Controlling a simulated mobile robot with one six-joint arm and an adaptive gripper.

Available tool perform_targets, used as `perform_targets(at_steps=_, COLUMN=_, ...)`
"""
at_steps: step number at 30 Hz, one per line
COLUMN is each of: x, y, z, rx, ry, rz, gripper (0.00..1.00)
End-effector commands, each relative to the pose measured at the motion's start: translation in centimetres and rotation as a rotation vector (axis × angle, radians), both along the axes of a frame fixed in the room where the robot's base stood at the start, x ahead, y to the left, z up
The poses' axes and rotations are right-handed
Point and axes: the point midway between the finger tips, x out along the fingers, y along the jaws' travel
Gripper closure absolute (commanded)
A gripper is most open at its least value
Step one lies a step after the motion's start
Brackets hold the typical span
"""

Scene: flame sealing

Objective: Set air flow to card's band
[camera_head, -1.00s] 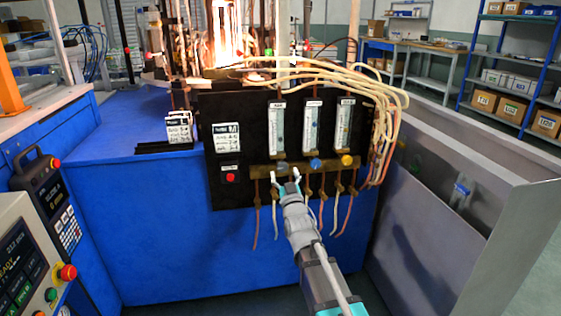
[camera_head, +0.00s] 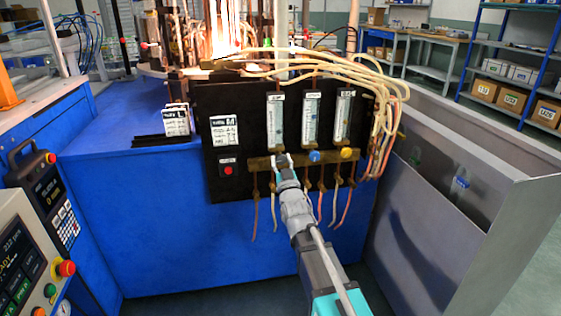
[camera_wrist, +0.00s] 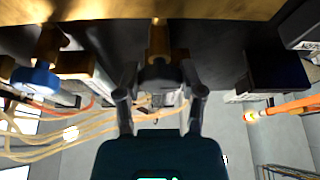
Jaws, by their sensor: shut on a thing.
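A black panel (camera_head: 237,180) carries three upright flow meters: left (camera_head: 275,123), middle (camera_head: 311,121) and right (camera_head: 344,118). Their labels and float heights are too small to read. A blue knob (camera_head: 314,156) sits below the middle meter and a yellow knob (camera_head: 347,153) below the right one. My gripper (camera_head: 281,160) is at the knob below the left meter. In the wrist view its two fingers (camera_wrist: 160,92) are shut on this dark grey knob (camera_wrist: 158,73), with the blue knob (camera_wrist: 36,79) to the left. A white card (camera_head: 224,131) marked M is on the panel.
A brass manifold (camera_head: 262,163) with hanging hoses runs beneath the meters. Pale tubes (camera_head: 360,73) loop over the panel to the right. A bright flame (camera_head: 222,40) burns behind it. A grey metal bin (camera_head: 450,170) stands at right. A red button (camera_head: 228,170) is at the panel's lower left.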

Motion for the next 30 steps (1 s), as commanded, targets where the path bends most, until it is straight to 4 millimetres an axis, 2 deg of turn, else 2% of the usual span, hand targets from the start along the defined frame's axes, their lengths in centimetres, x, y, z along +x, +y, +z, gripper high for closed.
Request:
perform_targets(at_steps=1, x=0.03, y=0.0, z=0.0, rx=0.0, ry=0.0, rz=0.0, gripper=0.86)
perform_targets(at_steps=3, x=0.04, y=0.01, z=0.01, rx=0.0, ry=0.0, rz=0.0, gripper=0.97)
perform_targets(at_steps=10, x=0.04, y=0.01, z=0.03, rx=-0.023, ry=-0.007, rz=0.0, gripper=0.97)
perform_targets(at_steps=22, x=0.05, y=0.03, z=0.05, rx=-0.172, ry=-0.05, rz=0.001, gripper=0.97)
perform_targets(at_steps=30, x=0.04, y=0.1, z=0.02, rx=-0.188, ry=-0.053, rz=0.001, gripper=0.97)
